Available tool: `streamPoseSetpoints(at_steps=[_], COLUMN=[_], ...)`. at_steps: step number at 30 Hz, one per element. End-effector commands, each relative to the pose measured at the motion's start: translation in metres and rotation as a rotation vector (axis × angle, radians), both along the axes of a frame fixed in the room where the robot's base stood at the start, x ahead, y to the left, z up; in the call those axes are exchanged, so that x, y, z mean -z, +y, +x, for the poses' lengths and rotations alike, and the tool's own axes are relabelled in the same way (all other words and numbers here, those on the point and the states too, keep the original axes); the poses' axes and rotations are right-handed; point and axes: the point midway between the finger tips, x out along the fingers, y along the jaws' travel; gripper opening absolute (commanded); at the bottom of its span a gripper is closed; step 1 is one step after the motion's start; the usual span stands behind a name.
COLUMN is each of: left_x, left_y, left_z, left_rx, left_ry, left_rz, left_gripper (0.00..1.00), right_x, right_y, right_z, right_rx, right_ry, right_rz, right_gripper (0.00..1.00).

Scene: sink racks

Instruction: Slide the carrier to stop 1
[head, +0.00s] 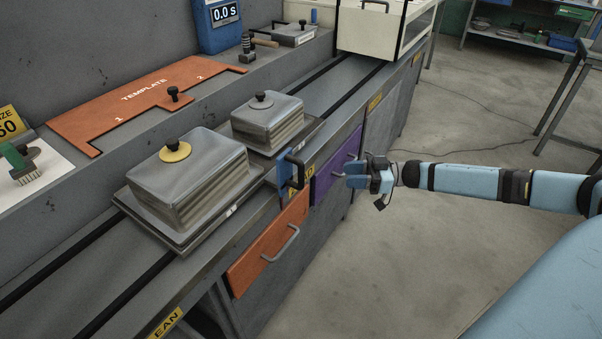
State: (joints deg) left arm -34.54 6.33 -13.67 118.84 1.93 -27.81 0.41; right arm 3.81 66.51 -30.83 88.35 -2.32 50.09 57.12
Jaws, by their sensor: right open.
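The carrier is a grey metal tray (180,246) on two dark rails, and it bears two covered grey blocks. The nearer block (190,180) has a yellow-collared black knob, and the smaller block (268,122) behind it has a dark knob. A blue plate with a black handle (297,172) is at the carrier's front side. An orange template (140,92) marked 1 and 2 lies on the ledge behind, with 1 at the nearer left. My right gripper (352,174) is open and empty, to the right of the handle and apart from it. My left gripper is out of view.
An orange drawer (270,245) and a purple drawer (337,166) with handles are in the bench front. A cream box (372,30) stands over the far rails. A blue timer (222,22) reads 0.0 s. The rails at the lower left are clear.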

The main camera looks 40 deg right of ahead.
Motion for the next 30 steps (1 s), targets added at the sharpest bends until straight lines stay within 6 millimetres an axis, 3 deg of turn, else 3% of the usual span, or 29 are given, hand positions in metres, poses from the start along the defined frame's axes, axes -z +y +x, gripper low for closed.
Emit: streamPoseSetpoints(at_steps=[18, 30], left_x=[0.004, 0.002], left_y=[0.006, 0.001], left_z=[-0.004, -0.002], left_rx=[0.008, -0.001], left_ry=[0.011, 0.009], left_rz=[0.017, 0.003], left_gripper=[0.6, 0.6], right_x=[-0.001, 0.0], right_y=[0.096, 0.112], right_z=[0.063, 0.074], right_rx=[0.0, 0.001], right_ry=[-0.003, -0.001], right_rz=[0.004, 0.001], right_gripper=[0.43, 0.43])
